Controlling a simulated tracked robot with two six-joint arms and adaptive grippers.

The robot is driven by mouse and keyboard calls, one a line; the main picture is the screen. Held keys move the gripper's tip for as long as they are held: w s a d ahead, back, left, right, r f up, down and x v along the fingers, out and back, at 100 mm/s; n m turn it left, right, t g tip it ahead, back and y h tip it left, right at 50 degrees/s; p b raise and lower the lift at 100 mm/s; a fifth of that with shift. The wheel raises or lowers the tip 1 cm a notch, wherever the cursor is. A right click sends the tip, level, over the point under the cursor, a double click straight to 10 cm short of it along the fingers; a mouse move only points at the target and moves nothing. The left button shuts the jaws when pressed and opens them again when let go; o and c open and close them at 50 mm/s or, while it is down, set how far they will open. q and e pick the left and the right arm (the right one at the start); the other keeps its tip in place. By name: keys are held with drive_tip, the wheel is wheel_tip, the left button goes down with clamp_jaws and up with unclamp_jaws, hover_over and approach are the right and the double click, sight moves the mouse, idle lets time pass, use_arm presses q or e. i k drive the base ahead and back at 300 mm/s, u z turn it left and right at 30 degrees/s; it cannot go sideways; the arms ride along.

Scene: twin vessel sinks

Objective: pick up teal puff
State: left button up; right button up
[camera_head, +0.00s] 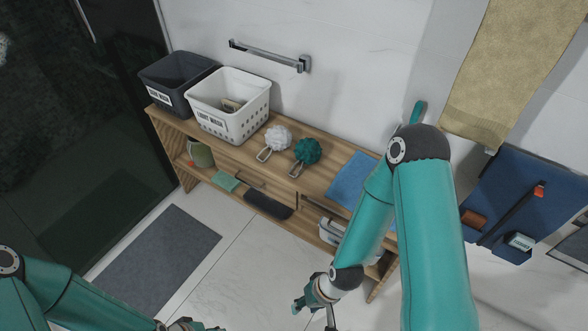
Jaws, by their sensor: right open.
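The teal puff (308,150) lies on the wooden bench top, with its cord loop hanging toward the front edge. A white puff (278,137) lies just to its left, with its own loop. My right gripper (314,314) is open in front of the bench, low in the picture and well apart from the puff. Its jaws look empty. My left gripper (192,325) shows only in part at the bottom edge, far from the puff, and its fingers are mostly cut off.
A dark basket (165,92) and a white basket (235,118) stand on the bench's left end. A folded blue cloth (350,176) lies right of the teal puff. My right arm covers the bench's right end. A grey mat (160,262) lies on the floor.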

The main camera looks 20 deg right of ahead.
sight(307, 151)
drive_tip(key=z, duration=0.2)
drive_tip(key=i, duration=0.85)
drive_tip(key=u, duration=0.1)
